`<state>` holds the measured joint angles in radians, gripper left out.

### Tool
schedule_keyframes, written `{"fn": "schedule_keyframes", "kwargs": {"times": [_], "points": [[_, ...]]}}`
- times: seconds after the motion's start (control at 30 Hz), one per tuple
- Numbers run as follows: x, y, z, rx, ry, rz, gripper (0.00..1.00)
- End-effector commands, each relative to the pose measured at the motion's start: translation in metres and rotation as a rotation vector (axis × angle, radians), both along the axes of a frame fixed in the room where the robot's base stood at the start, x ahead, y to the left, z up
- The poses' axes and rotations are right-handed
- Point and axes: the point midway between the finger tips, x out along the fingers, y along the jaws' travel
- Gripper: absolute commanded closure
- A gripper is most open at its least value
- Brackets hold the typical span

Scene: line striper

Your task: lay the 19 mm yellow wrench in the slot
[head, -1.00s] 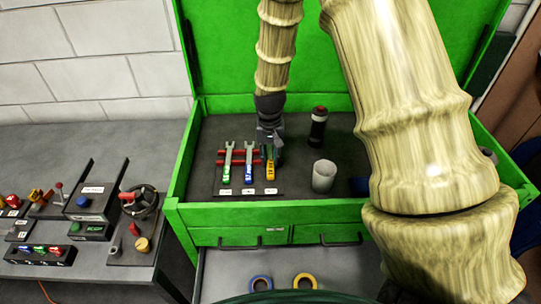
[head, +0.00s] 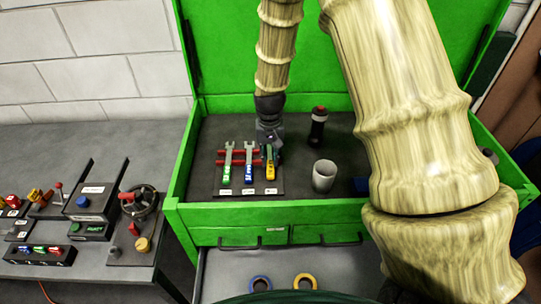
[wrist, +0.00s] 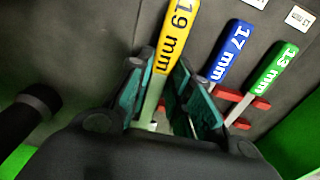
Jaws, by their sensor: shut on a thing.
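The yellow wrench marked 19 mm (wrist: 177,35) is between the fingers of my gripper (wrist: 162,68), which is shut on its shank. In the head view the yellow wrench (head: 270,172) lies in line with the rightmost label of the dark rack board (head: 236,193), right of the blue wrench. My gripper (head: 269,143) hides its upper end and most of the slot there. A bit of red shows between the fingers in the wrist view. Whether the wrench touches the board cannot be told.
The blue 17 mm wrench (wrist: 234,50) and green 13 mm wrench (wrist: 268,78) lie in red holders close beside my right finger. A grey cup (head: 324,176) and a dark red-topped cylinder (head: 318,127) stand to the right. Green box walls surround the tray.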

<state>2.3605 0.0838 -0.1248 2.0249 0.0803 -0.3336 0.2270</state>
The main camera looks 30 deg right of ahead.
Motion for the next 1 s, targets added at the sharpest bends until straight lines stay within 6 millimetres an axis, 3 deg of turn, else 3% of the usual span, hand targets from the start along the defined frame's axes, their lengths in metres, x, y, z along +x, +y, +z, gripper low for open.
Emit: {"fn": "schedule_keyframes", "kwargs": {"times": [1.0], "points": [[-0.0009,0.0003,-0.0044,0.001,0.002,0.000,1.00]]}}
